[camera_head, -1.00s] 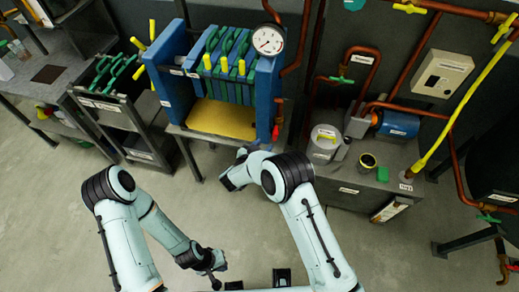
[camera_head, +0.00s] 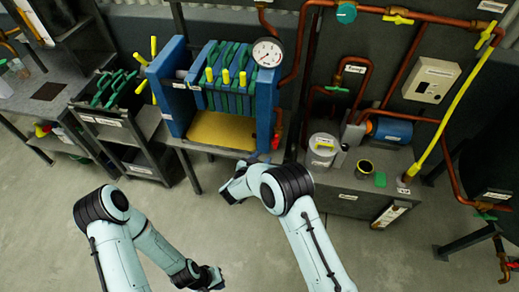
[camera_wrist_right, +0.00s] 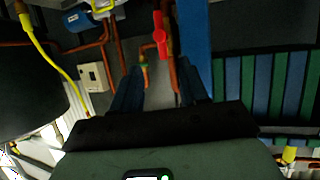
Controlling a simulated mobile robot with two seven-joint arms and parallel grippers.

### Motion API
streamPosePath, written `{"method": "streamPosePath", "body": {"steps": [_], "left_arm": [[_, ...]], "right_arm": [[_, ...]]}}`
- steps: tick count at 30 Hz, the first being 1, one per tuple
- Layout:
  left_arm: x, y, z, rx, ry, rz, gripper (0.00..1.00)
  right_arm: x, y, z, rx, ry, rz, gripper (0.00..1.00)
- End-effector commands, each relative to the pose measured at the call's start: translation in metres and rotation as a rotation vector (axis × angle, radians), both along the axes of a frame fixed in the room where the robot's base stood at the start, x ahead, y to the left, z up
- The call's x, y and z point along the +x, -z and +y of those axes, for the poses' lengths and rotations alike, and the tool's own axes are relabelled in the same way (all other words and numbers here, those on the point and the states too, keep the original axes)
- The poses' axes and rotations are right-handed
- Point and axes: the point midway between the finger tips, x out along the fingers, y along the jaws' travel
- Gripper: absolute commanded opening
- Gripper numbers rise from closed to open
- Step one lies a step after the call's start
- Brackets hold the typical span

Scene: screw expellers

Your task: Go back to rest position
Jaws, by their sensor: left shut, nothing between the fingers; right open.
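My left gripper (camera_head: 210,279) hangs over the bare floor at the bottom of the head view, small and dark. It is shut and empty. My right arm reaches up toward the front of the blue filter press (camera_head: 168,85); its gripper's fingers are hidden in the head view. In the right wrist view my right gripper (camera_wrist_right: 160,88) is open, its two dark fingers apart with nothing held. A red valve handle (camera_wrist_right: 161,36) shows beyond them, between the fingers in the picture; I cannot tell how far away it is.
A grey cart (camera_head: 138,158) stands left of the press. A grey bench (camera_head: 350,180) with a metal pot (camera_head: 322,146) and blue motor (camera_head: 391,130) stands right. Copper pipes (camera_head: 350,5) and a yellow pipe (camera_head: 458,90) run there. The floor (camera_head: 215,225) between my arms is clear.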

Motion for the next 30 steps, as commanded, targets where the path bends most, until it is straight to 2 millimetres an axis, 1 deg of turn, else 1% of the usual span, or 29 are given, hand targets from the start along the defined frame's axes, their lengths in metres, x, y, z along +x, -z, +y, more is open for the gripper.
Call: {"method": "streamPosePath", "body": {"steps": [6, 8, 11, 14, 15, 17, 18, 20, 21, 23, 24, 26, 27, 30], "left_arm": [[0.000, 0.000, 0.000, 0.000, 0.000, 0.000, 0.00], [0.000, 0.000, 0.000, 0.000, 0.000, 0.000, 0.00], [0.000, 0.000, 0.000, 0.000, 0.000, 0.000, 0.00], [0.000, 0.000, 0.000, 0.000, 0.000, 0.000, 0.00], [0.000, 0.000, 0.000, 0.000, 0.000, 0.000, 0.00], [0.000, 0.000, 0.000, 0.000, 0.000, 0.000, 0.00], [0.000, 0.000, 0.000, 0.000, 0.000, 0.000, 0.00], [0.000, 0.000, 0.000, 0.000, 0.000, 0.000, 0.00], [0.000, 0.000, 0.000, 0.000, 0.000, 0.000, 0.00], [0.000, 0.000, 0.000, 0.000, 0.000, 0.000, 0.00], [0.000, 0.000, 0.000, 0.000, 0.000, 0.000, 0.00], [0.000, 0.000, 0.000, 0.000, 0.000, 0.000, 0.00], [0.000, 0.000, 0.000, 0.000, 0.000, 0.000, 0.00], [0.000, 0.000, 0.000, 0.000, 0.000, 0.000, 0.00]], "right_arm": [[0.000, 0.001, 0.000, 0.001, -0.001, 0.001, 0.44], [-0.001, 0.005, -0.004, 0.003, -0.008, 0.011, 0.44], [-0.010, 0.031, -0.022, 0.028, -0.045, 0.069, 0.44], [-0.037, 0.077, -0.049, 0.099, -0.115, 0.193, 0.44], [-0.055, 0.099, -0.060, 0.141, -0.148, 0.259, 0.44], [-0.088, 0.128, -0.072, 0.219, -0.192, 0.366, 0.44], [-0.113, 0.145, -0.077, 0.275, -0.217, 0.438, 0.44], [-0.155, 0.165, -0.083, 0.361, -0.248, 0.546, 0.44], [-0.183, 0.175, -0.085, 0.420, -0.264, 0.617, 0.44], [-0.227, 0.184, -0.084, 0.509, -0.286, 0.720, 0.44], [-0.254, 0.187, -0.083, 0.566, -0.297, 0.783, 0.44], [-0.291, 0.187, -0.080, 0.642, -0.310, 0.868, 0.44], [-0.313, 0.186, -0.077, 0.686, -0.317, 0.917, 0.44], [-0.355, 0.179, -0.071, 0.772, -0.333, 1.011, 0.44]]}}
